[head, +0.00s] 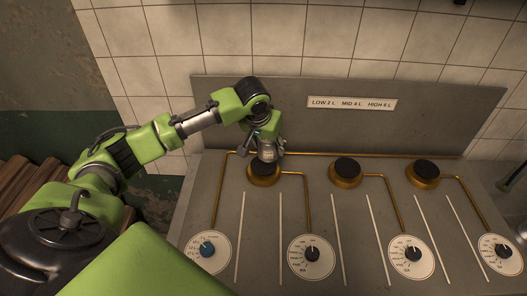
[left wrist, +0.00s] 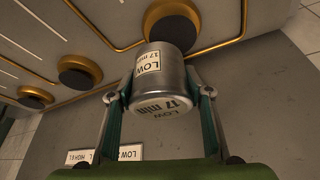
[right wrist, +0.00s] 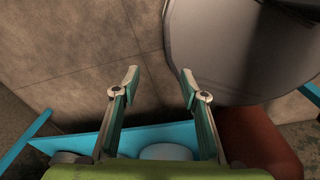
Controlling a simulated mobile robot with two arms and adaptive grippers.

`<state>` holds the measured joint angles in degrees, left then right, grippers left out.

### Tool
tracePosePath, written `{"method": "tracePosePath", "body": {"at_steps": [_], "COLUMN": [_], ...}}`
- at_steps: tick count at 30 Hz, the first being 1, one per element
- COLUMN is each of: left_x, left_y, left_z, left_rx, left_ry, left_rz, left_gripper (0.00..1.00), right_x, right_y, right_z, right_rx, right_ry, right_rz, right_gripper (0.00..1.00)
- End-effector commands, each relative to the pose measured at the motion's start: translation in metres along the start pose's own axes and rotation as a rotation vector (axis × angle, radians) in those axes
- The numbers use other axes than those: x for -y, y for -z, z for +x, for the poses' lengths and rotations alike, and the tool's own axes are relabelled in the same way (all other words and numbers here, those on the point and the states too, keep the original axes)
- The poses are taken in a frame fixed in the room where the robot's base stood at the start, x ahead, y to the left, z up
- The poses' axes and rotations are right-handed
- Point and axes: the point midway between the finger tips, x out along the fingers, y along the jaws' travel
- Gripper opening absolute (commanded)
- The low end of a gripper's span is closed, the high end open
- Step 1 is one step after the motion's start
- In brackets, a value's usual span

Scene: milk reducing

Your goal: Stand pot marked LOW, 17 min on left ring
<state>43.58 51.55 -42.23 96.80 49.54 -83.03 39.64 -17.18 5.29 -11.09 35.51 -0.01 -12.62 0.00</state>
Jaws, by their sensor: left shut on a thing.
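The metal pot (left wrist: 158,70) is marked LOW, 17 min on its side and on its end face in the left wrist view. My left gripper (left wrist: 159,94) is shut on it, one finger on each side. In the head view the left gripper (head: 266,149) holds the pot over the left ring (head: 263,178), a brass burner with a black top. This ring also shows beyond the pot in the left wrist view (left wrist: 172,24). I cannot tell whether the pot touches the ring. My right gripper (right wrist: 158,82) is open and empty in the right wrist view.
The middle ring (head: 346,172) and right ring (head: 422,174) are bare. A sign (head: 351,103) reads LOW 2 L, MID 4 L, HIGH 6 L. Brass pipes run between rings.

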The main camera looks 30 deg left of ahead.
Motion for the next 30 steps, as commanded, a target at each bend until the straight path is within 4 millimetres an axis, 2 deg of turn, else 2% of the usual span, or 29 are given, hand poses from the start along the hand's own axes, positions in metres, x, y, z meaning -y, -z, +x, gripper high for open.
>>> {"method": "tracePosePath", "body": {"at_steps": [4,12,18,30], "left_x": [0.016,0.028,0.026,0.026], "left_y": [0.002,0.004,-0.006,-0.009], "left_z": [0.026,0.048,0.071,0.078], "left_rx": [0.002,0.001,0.001,-0.001], "left_ry": [0.002,0.001,0.000,0.000], "left_rz": [-0.001,-0.001,0.001,0.001], "left_gripper": [0.19,0.19,0.19,0.19], "right_x": [0.002,0.018,0.019,0.010], "right_y": [0.001,0.005,0.006,0.005], "right_z": [-0.008,-0.012,-0.026,-0.025], "right_rx": [-0.001,-0.005,-0.005,-0.003], "right_ry": [0.003,0.021,0.023,0.013], "right_rz": [-0.002,0.000,-0.001,-0.002], "right_gripper": [0.40,0.40,0.40,0.40]}}
